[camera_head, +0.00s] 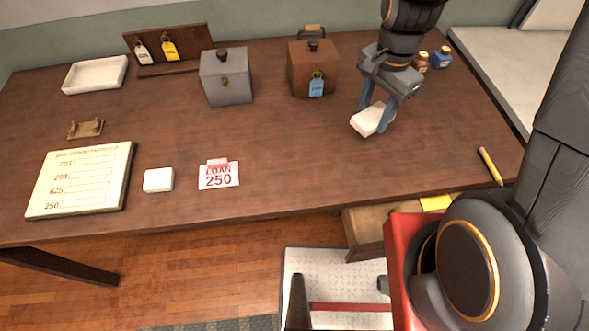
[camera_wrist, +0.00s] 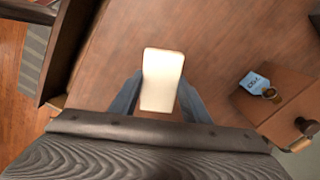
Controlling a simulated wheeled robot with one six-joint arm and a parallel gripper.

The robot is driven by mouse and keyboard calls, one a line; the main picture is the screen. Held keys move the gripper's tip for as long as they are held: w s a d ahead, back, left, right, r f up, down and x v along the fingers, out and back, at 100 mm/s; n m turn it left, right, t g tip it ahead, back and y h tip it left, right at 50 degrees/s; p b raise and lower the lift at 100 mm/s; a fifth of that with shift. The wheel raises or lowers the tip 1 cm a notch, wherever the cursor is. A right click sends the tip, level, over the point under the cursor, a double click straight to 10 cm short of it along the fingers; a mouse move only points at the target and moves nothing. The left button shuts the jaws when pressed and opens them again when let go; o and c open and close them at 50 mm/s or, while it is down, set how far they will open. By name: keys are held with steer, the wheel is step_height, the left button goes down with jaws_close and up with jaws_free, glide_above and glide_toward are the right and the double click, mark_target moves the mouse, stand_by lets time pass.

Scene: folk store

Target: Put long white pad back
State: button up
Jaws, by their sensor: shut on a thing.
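The long white pad (camera_head: 366,121) is between the fingers of my gripper (camera_head: 377,108), over the right part of the desk. My gripper is shut on it. In the wrist view the pad (camera_wrist: 162,75) points away from my gripper (camera_wrist: 160,100), with a blue-grey finger on each side. The pad looks tilted and low over the desk; I cannot tell whether it touches the wood. A shorter white pad (camera_head: 158,180) lies on the desk at the left front, between the ledger board (camera_head: 85,178) and the loan card (camera_head: 218,175).
A brown box (camera_head: 305,72) with a blue tag and a grey box (camera_head: 226,80) stand at the back. A white tray (camera_head: 95,75) and key rack (camera_head: 165,50) are back left. Small jars (camera_head: 441,57) stand behind my gripper. A pencil (camera_head: 489,165) lies right. The desk centre is clear.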

steer(key=s+a+n+b, duration=0.3)
steer(key=a+n, duration=0.1)
steer(key=a, duration=0.7)
steer(key=n+b, duration=0.2)
steer(key=n, duration=0.2)
glide_toward(293, 171)
steer(key=shift+f+p, duration=0.45)
steer(key=shift+f, duration=2.7)
steer(key=shift+f, duration=0.1)
steer(key=o, duration=1.1)
step_height(293, 171, up, 12)
steer(key=b, duration=0.1)
steer(key=shift+b, duration=0.35)
